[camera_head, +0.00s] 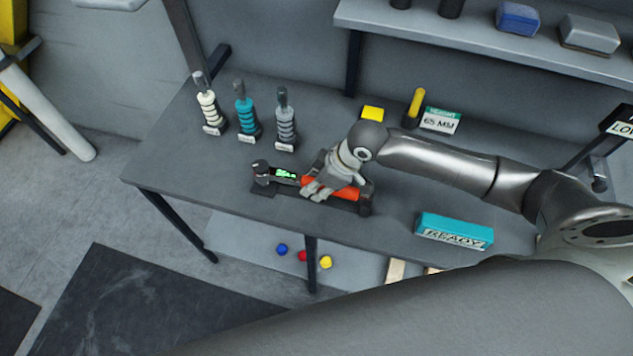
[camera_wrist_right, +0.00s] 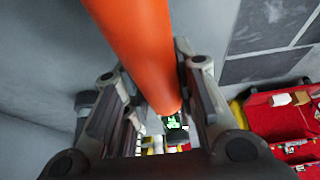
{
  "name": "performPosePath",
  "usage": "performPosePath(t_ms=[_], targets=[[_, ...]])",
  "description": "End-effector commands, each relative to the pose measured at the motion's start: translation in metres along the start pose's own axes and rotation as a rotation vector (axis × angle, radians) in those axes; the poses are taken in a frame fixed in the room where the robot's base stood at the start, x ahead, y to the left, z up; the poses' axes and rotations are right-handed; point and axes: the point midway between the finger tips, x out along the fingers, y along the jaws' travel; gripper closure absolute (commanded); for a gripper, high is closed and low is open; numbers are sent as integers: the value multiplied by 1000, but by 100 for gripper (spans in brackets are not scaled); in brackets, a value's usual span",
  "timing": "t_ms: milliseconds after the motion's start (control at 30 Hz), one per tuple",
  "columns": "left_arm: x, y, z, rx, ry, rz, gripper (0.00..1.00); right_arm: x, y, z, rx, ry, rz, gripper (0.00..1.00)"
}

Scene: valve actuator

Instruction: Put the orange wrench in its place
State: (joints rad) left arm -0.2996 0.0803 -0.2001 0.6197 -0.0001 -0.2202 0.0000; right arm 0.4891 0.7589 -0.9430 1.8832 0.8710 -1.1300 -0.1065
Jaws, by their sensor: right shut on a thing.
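The orange wrench (camera_head: 331,188) has an orange handle, a dark head at its left end and a small lit green display. It lies lengthwise over a dark holder (camera_head: 366,197) near the table's front edge; I cannot tell whether it rests in it or hangs just above. My right gripper (camera_head: 318,188) is shut on the wrench around the left part of the handle. In the right wrist view, the orange handle (camera_wrist_right: 135,45) runs between the two fingers (camera_wrist_right: 158,85), with the green display beyond. My left gripper is not in view.
Cream, teal and grey ringed tools (camera_head: 245,112) stand at the table's back left. A yellow block (camera_head: 372,113), a yellow-handled item (camera_head: 416,104) and a "65 MM" sign (camera_head: 440,121) are behind my right arm. A teal "READY" box (camera_head: 455,231) sits at the front right. A shelf (camera_head: 430,38) overhangs the back.

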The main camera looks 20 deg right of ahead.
Motion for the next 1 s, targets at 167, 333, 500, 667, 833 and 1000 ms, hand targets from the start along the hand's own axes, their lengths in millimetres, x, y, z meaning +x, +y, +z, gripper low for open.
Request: performPosePath(t_ms=[167,333,500,667,833,1000], targets=[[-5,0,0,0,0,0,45,-2,0,-2,-1,5,1,100],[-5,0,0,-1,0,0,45,-1,0,-2,-1,5,1,100],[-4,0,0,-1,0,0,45,0,0,-2,-1,4,1,100],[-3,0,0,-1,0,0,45,2,0,-1,-1,4,1,100],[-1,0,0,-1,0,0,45,6,0,1,0,4,1,100],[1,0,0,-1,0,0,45,9,0,3,0,3,1,100]])
